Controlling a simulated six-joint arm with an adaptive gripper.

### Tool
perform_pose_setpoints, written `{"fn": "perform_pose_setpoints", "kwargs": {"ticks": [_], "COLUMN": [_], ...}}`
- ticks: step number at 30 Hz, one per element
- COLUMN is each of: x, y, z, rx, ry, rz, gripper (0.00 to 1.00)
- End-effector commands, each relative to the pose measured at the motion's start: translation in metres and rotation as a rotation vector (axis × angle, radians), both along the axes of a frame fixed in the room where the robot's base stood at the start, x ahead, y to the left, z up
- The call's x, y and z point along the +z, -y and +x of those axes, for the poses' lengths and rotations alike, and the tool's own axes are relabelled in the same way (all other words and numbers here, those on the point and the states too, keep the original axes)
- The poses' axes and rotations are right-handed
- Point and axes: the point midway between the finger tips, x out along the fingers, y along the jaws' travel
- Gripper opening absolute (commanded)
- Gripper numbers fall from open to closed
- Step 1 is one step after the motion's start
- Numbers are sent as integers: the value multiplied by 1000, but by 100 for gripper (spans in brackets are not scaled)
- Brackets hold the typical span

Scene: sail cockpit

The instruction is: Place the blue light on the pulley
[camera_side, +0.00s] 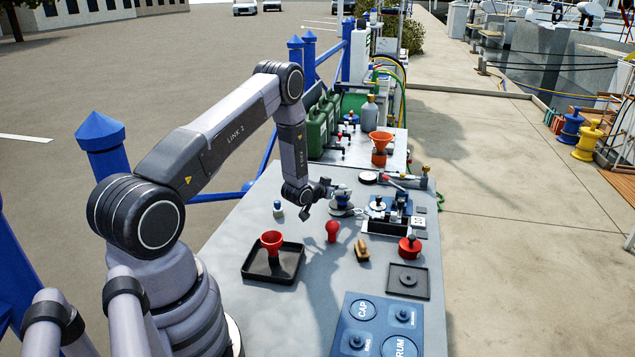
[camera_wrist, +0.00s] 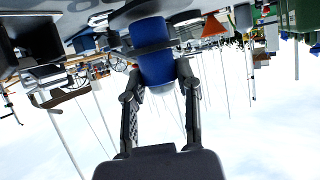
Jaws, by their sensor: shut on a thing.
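The blue light (camera_wrist: 152,50) is a blue cylinder with dark bands and a pale end. It is between the two fingers of my gripper (camera_wrist: 158,74) in the wrist view, and the gripper is shut on it. In the side view my gripper (camera_side: 328,194) reaches right over the grey bench, beside a small silver and dark piece (camera_side: 342,197). At this size I cannot tell the light from the fittings around it there. I cannot single out the pulley with certainty, nor tell whether the light touches anything below.
The bench (camera_side: 310,325) also carries a small blue-and-white bottle (camera_side: 278,209), a black tray (camera_side: 272,275) with a red funnel (camera_side: 272,242), a red bulb-shaped piece (camera_side: 332,231), a brush (camera_side: 362,250) and a blue panel (camera_side: 375,330). A blue-topped mechanism stands right of my gripper.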

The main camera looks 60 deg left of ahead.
Motion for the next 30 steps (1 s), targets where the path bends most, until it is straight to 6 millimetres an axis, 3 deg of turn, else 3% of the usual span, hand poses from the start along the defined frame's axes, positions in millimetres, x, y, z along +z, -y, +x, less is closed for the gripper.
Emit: {"fn": "perform_pose_setpoints", "kwargs": {"ticks": [11, 12, 18, 30], "x": [-4, -5, -4, 1], "y": [0, 0, 0, 1], "z": [0, 0, 0, -6], "rx": [0, 1, 1, 1], "ry": [2, 2, 1, 0], "rz": [1, 1, 1, 0], "gripper": [0, 34, 58, 58]}}
